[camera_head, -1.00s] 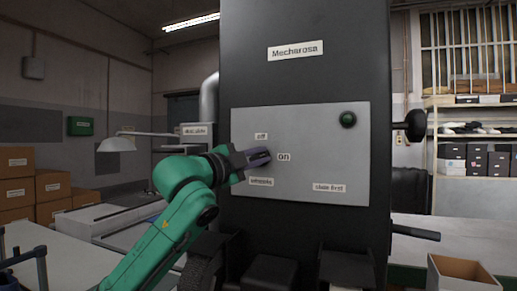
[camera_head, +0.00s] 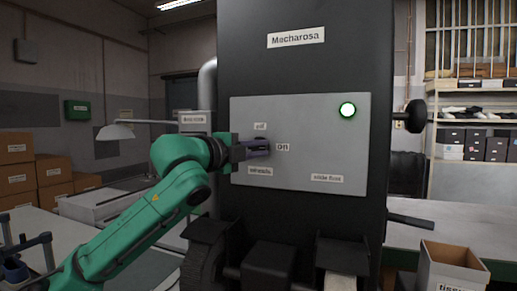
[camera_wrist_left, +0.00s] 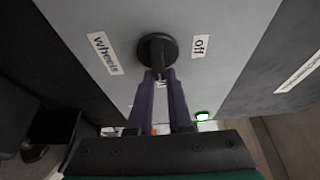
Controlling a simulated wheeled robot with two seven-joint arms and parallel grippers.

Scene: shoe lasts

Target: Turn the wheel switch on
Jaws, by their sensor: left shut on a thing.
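The wheel switch is a round black knob (camera_wrist_left: 157,46) on the grey panel (camera_head: 300,113) of the tall black machine. In the head view my left gripper mostly hides it. The label "off" (camera_head: 260,126) is above it, "on" (camera_head: 283,147) just to its right, and a blurred label (camera_head: 260,171) below. The left wrist view shows "wheels" (camera_wrist_left: 105,53) and "off" (camera_wrist_left: 200,46) either side of the knob. My left gripper (camera_head: 264,148) is shut on the knob's grip, also seen in the wrist view (camera_wrist_left: 160,74). My right gripper is out of view.
A green lamp (camera_head: 347,110) glows at the panel's upper right. Black rollers and blocks (camera_head: 268,266) jut out below the panel. An open box (camera_head: 455,270) stands on the table at right. Cardboard boxes (camera_head: 17,179) are stacked at left.

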